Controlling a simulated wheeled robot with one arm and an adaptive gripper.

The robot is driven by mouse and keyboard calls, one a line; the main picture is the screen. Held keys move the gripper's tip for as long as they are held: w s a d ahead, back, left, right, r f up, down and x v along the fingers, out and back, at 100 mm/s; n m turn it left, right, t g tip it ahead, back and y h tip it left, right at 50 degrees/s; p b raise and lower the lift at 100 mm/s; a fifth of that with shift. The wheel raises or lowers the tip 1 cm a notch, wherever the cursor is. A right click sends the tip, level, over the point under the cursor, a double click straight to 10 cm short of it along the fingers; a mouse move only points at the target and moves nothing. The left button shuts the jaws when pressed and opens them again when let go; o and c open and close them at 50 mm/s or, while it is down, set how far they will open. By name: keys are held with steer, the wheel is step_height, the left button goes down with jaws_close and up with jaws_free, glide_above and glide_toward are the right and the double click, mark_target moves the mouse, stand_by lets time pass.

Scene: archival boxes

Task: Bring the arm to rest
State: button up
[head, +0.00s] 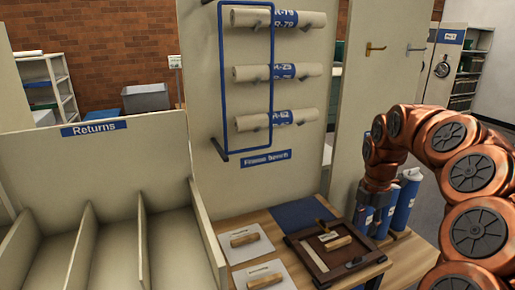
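My arm comes in from the right in copper-coloured links, arches over and hangs down at the right end of the wooden bench (232,218). My gripper (366,222) is at its lower end, pointing down, just right of a dark wooden frame (306,257) lying on the bench. Its fingers are small and blend with the blue and white cylinders (406,202) behind. I cannot tell whether they are open or shut, or whether they hold anything or touch the frame.
A Returns bin (95,150) with tall dividers stands at the left. Rolls (278,72) hang on a panel behind a blue rail (222,80). White cards with wooden-handled tools (244,239) lie on the bench. A cream partition (358,90) stands behind my arm.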

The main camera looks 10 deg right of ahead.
steer(key=s+a+r+m+p, duration=0.1)
steer(key=s+a+r+m, duration=0.25)
steer(key=s+a, duration=0.35)
steer(key=s+a+r+m+p, duration=0.15)
steer(key=s+a+m, duration=0.3)
steer(key=a, duration=0.45)
steer(key=s+a+f+m+g+p, duration=0.1)
steer(key=s+a+f+m, duration=0.1)
steer(key=s+m, duration=0.4)
steer(key=s+a+f+m+p, duration=0.1)
steer(key=s+m, duration=0.5)
steer(key=s, duration=0.6)
steer(key=shift+s+a+f+m+g, duration=0.3)
steer(key=shift+s+a+f+g, duration=0.1)
steer(key=shift+a, duration=0.35)
